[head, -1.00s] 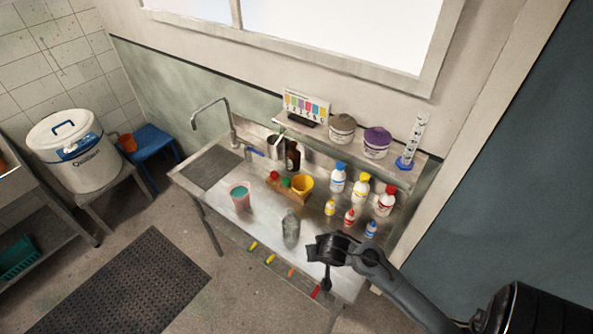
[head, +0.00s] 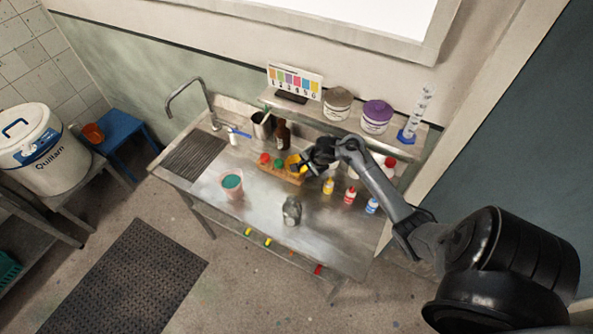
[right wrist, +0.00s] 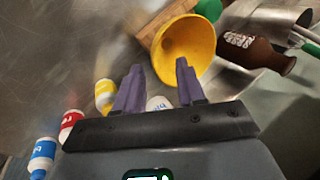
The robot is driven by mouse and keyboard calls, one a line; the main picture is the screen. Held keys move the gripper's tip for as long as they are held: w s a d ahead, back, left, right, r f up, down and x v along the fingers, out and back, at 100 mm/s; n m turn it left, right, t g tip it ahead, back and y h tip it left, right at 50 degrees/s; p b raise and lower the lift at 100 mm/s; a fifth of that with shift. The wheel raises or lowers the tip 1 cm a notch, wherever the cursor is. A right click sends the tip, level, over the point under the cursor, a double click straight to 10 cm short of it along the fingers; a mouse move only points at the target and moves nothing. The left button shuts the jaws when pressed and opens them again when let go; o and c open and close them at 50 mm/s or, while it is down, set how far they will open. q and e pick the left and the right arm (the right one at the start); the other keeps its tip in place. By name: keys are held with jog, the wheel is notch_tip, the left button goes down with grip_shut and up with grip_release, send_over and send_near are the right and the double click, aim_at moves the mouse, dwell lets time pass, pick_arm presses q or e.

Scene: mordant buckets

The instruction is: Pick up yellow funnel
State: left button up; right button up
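The yellow funnel (head: 292,160) sits in the small wooden rack (head: 280,174) on the steel counter, beside a green and a red item. My right gripper (head: 306,168) is at the funnel's right side and partly hides it. In the right wrist view the funnel (right wrist: 187,45) shows its wide round mouth just beyond the fingertips. The right gripper (right wrist: 160,65) is open there, with its two purple fingers apart and nothing held between them. The funnel's lower part is hidden. My left gripper is not in view.
Small bottles with yellow (head: 328,186), red (head: 349,195) and blue (head: 371,205) parts stand to the right. A brown bottle (head: 282,135) is behind the rack.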

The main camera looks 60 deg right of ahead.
jog(key=shift+b+x, duration=0.8)
jog(key=shift+x, duration=2.45)
jog(key=shift+c, duration=0.4)
grip_shut()
